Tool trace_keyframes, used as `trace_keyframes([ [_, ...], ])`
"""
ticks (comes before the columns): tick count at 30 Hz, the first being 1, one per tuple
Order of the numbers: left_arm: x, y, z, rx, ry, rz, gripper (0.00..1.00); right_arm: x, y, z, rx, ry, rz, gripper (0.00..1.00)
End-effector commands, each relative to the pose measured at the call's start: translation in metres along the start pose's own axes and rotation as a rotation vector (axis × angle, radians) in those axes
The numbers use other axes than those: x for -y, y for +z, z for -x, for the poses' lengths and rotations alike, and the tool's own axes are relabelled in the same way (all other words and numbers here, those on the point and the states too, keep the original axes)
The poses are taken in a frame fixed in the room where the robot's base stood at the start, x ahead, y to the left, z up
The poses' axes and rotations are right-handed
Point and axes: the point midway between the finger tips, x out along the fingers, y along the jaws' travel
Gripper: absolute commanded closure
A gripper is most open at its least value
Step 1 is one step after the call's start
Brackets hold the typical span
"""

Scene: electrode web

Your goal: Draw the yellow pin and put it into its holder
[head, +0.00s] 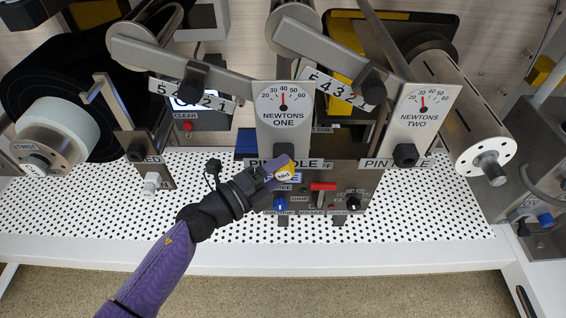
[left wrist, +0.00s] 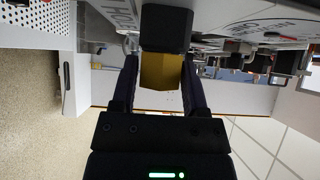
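The yellow pin (head: 287,172) has a tag lettered "PIN" and sits just below the NEWTONS ONE dial (head: 283,105), at the left "PIN HOLE" label. My left gripper (head: 279,168) is at it, with a finger on either side. No separate holder is clearly identifiable. My right gripper is not in view.
A second dial, NEWTONS TWO (head: 422,105), has its own black knob (head: 405,154) to the right. A red lever (head: 323,187) and a blue knob (head: 280,204) lie close below the gripper. Rollers stand at both sides. The perforated white deck (head: 430,215) is clear at front right.

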Motion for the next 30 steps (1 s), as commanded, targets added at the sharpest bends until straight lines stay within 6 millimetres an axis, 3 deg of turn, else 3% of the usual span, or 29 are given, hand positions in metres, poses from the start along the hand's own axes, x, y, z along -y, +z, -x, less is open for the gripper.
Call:
trace_keyframes([
  [1,-0.0002,0.0001,0.0001,0.000,0.000,0.000,0.60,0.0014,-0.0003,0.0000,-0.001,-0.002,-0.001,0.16],
  [7,-0.0003,0.0002,0.0002,0.001,0.001,0.000,1.00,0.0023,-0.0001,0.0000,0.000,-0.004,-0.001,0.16],
  [30,0.0005,-0.0089,0.0075,0.001,0.000,-0.001,1.00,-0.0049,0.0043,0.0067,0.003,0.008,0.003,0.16],
])
